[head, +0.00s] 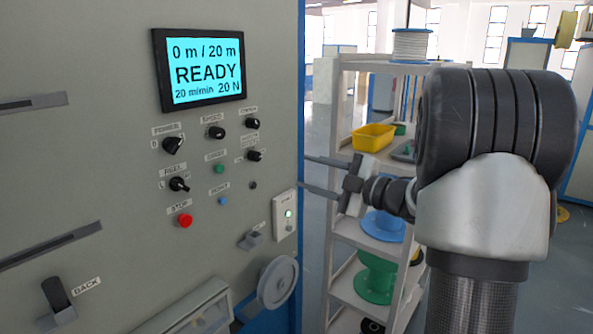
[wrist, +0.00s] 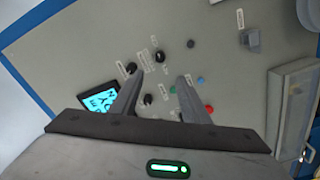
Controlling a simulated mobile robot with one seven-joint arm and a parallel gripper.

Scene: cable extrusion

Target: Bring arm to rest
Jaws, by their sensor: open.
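My gripper (head: 312,175) is open and empty. In the head view its two thin fingers point left toward the right edge of the machine's control panel (head: 110,140), in front of the shelf. In the wrist view the gripper's fingers (wrist: 158,90) spread apart with the panel behind them. No contact between fingers and panel shows clearly. My arm stands at the right of the head view, bent at a large dark joint. The panel's screen (head: 203,72) reads READY, 0 m / 20 m, 20 m/min, 20 N.
The panel carries black knobs (head: 173,145), a red stop button (head: 185,220), a handwheel (head: 277,283) and a lever marked BACK (head: 55,298). A shelf (head: 345,292) holds a yellow bin (head: 373,138), a blue spool (head: 383,226) and a green spool (head: 375,280). Open floor shows behind.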

